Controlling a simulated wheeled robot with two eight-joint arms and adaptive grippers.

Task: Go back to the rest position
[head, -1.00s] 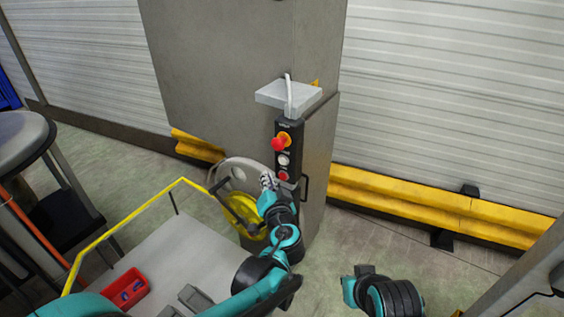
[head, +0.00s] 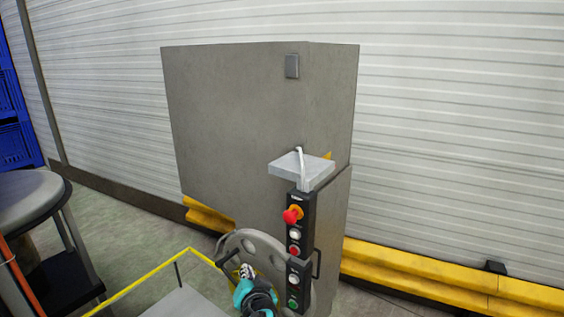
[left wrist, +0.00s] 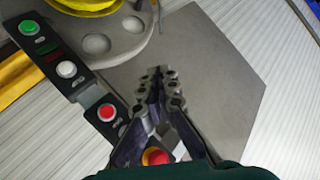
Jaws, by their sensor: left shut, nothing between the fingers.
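My left gripper (head: 245,272) is low in the head view, in front of the grey disc of the machine and left of its button panel. In the left wrist view its fingers (left wrist: 160,80) are together and hold nothing. The black button panel (head: 300,262) carries a red emergency knob (head: 292,215), a white button, a red button and a green button (head: 293,303) at the bottom. The panel also shows in the left wrist view (left wrist: 85,85), where the fingers hide part of it. My right gripper is outside both views.
The tall grey machine cabinet (head: 240,125) stands before a white slatted wall. A yellow guard rail (head: 420,275) runs along the floor at right. A round stool (head: 28,200) and blue crates (head: 18,140) are at left. A yellow-railed cart (head: 150,280) is at lower left.

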